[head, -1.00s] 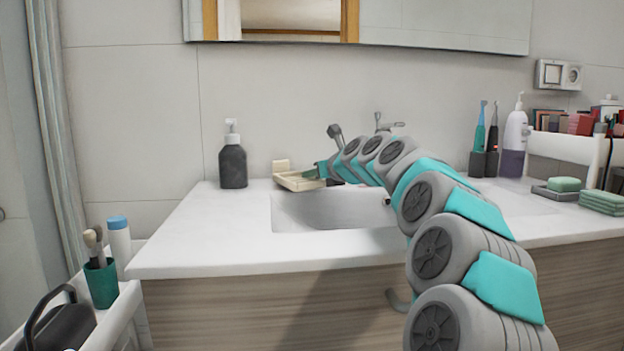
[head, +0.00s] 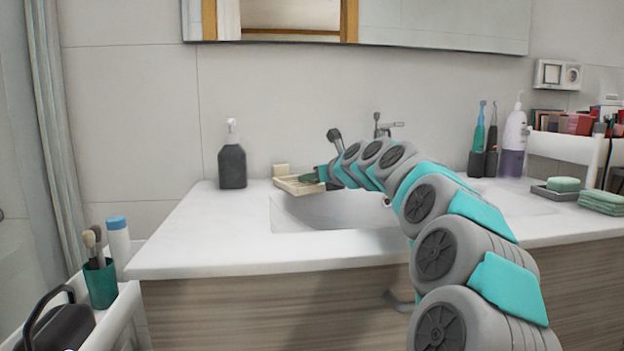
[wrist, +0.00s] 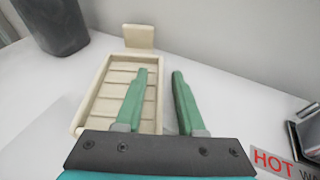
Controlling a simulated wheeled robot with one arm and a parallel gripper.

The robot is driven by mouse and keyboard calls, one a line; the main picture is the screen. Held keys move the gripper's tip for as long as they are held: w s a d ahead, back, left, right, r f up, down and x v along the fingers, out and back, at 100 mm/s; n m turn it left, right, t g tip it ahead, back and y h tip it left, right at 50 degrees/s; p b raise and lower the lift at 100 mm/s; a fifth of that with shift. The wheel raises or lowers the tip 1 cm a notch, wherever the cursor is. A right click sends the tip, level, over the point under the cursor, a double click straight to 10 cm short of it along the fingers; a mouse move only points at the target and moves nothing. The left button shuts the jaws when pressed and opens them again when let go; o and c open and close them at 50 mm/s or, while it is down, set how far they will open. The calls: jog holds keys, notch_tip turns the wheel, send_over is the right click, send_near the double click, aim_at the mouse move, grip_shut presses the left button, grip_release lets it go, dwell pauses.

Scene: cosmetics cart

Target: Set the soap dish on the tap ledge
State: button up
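The cream soap dish (head: 290,184), a slatted tray with a raised end plate, sits on the white counter (head: 220,235) at the sink's back left corner. It also shows in the wrist view (wrist: 103,95), empty, apart from the wall. My gripper (wrist: 162,72) is open. Its left green finger overlaps the tray in the picture, and its right finger is beyond the tray's right wall. In the head view my gripper (head: 309,178) is at the dish's right end. Contact is unclear. The tap (head: 384,126) stands right of the dish, behind the sink.
A dark pump bottle (head: 232,162) stands left of the dish, close to its far end. A red HOT label (wrist: 273,160) is right of my gripper. A grey tray with green soap (head: 562,184), toothbrushes and a clear bottle stand far right. The front left counter is clear.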

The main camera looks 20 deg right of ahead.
jog(key=shift+r, duration=0.1)
jog(key=v, duration=1.2)
jog(key=shift+a, duration=0.1)
